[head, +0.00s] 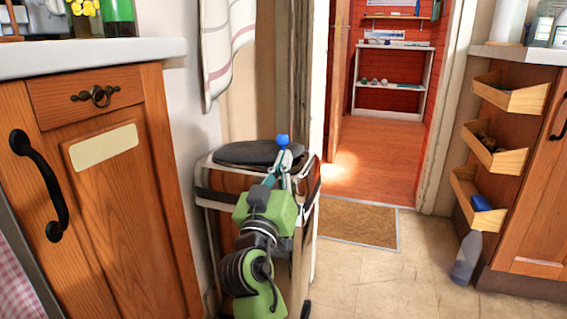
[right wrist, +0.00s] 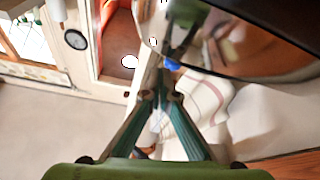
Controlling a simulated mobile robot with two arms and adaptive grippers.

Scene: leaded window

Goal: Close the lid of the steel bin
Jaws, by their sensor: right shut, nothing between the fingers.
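The steel bin (head: 307,215) stands on the floor beside the white wall, with shiny sides and a rounded rim. A dark oval (head: 243,153) shows on its top; I cannot tell how far the lid stands from closed. My right gripper (head: 284,160) is shut and empty, at the front right of the bin's top, hiding part of its front. A small blue knob-like thing (head: 282,141) shows just beyond the fingertips. In the right wrist view the shut fingers (right wrist: 161,93) point toward it, beside a shiny curved steel surface (right wrist: 245,60). Contact is unclear. My left gripper is out of view.
A wooden cabinet (head: 120,215) with a pale counter stands left of the bin. A striped towel (head: 228,45) hangs above it. A doorway with a brown mat (head: 358,222) lies behind right. Open tile floor (head: 390,275) is to the right, before shelves and a grey bottle (head: 467,258).

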